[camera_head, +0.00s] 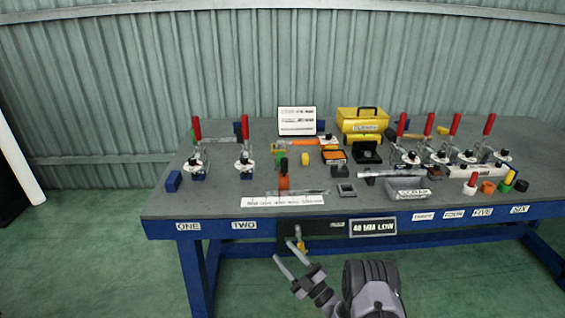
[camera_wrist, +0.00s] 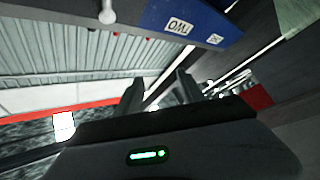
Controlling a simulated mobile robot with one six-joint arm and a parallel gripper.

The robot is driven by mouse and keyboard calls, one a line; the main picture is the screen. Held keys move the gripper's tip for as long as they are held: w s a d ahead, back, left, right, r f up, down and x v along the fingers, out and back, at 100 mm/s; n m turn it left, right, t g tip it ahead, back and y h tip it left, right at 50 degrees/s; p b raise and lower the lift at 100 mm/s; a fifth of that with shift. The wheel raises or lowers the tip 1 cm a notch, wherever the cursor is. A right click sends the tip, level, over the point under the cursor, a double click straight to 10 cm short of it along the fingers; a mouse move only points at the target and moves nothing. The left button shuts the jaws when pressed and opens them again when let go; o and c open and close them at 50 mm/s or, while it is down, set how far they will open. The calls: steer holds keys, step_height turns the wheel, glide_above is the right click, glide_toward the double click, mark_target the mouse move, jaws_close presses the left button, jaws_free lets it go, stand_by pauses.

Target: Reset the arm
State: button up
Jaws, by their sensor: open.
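My gripper (camera_head: 290,262) is at the bottom middle of the head view, in front of the table and below its front edge. Its two fingers are spread apart and nothing is between them. In the wrist view the fingers (camera_wrist: 160,92) stand apart as dark prongs, also with nothing between them. My dark, rounded arm link shows to the right of the gripper in the head view.
A grey-topped blue table (camera_head: 330,205) holds several red-handled clamps (camera_head: 244,150), a yellow toolbox (camera_head: 362,122), a grey scrap tray (camera_head: 413,192) and small blocks. Its labelled front edge (camera_wrist: 185,20) crosses the top of the wrist view. Green floor (camera_head: 90,260) is clear at left.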

steer(key=s+a+r+n+g+y, duration=0.1)
steer(key=s+a+r+n+g, duration=0.3)
steer(key=r+n, duration=0.35)
steer(key=s+a+r+n+g, duration=0.3)
steer(key=s+r+n+g, duration=0.1)
steer(key=r+n+g, duration=0.3)
steer(key=s+a+r+n+g+y, duration=0.1)
steer(key=s+a+r+n+g, duration=0.25)
steer(key=r+n, duration=0.4)
steer(key=s+d+r+n+g+h, duration=0.1)
steer(key=s+d+r+n+h, duration=0.15)
steer(key=s+n, duration=0.3)
steer(key=s+d+r+n+h, duration=0.1)
steer(key=s+n+h, duration=0.2)
steer(key=s+n, duration=0.25)
steer(key=s+d+r+n+g+h, duration=0.1)
steer(key=s+d+r+n+h, duration=0.15)
steer(key=s+n, duration=0.3)
steer(key=s+d+n+t+h, duration=0.6)
steer(key=s+d+n, duration=0.3)
steer(key=d+n, duration=0.2)
steer(key=shift+s+d+f+h, duration=0.2)
steer(key=shift+d+h, duration=0.1)
steer(key=shift+h, duration=0.5)
